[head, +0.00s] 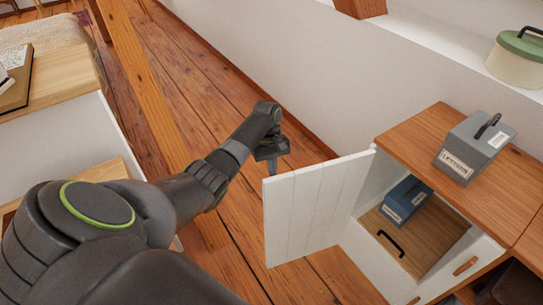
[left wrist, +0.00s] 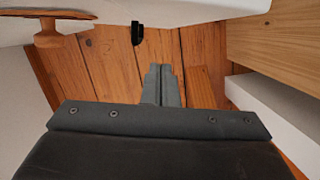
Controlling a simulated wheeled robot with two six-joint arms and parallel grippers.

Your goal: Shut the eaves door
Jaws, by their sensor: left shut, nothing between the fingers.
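The eaves door (head: 315,207) is a white planked panel. It stands wide open, swung out to the left from the low white cabinet (head: 475,247) under the wooden top. My left gripper (head: 279,163) is shut and empty, just beyond the door's free edge, on its far side in the head view. I cannot tell whether it touches the door. In the left wrist view my shut fingers (left wrist: 162,86) point over floorboards. A white panel with a wooden knob (left wrist: 47,28) crosses the top there, probably the door's outer face. My right gripper is not in view.
Inside the cabinet are a blue box (head: 407,201) and a wooden board with a black handle (head: 390,243). A grey box (head: 474,148) stands on the cabinet top. A timber brace (head: 147,85) rises left of my arm. Floorboards (head: 215,85) are clear beyond it.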

